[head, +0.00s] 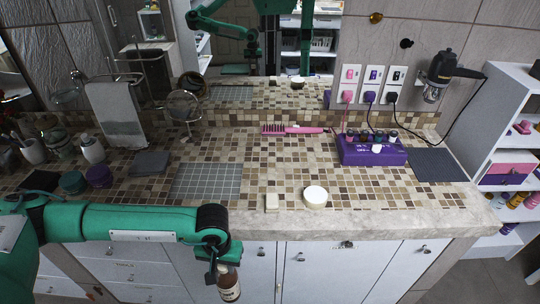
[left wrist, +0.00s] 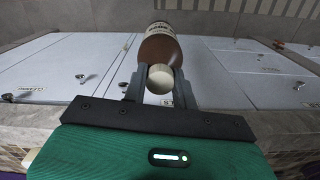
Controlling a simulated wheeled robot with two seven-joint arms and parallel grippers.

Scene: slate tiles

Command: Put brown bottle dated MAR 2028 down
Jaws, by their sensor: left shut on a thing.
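The brown bottle (head: 229,284) hangs below my left gripper (head: 222,264), in front of the drawers and below the counter's front edge. It has a pale label, whose date I cannot read. In the left wrist view the bottle (left wrist: 159,45) has a cream cap (left wrist: 160,79) between the two fingers of my left gripper (left wrist: 152,80), which is shut on it. My right gripper is not in view.
The tiled counter (head: 260,165) carries a grey grid mat (head: 206,181), a small cream block (head: 272,202), a round white-lidded jar (head: 315,196), a pink brush (head: 290,129), a purple box (head: 372,152) and a dark mat (head: 437,164). Bare tiles lie around the middle.

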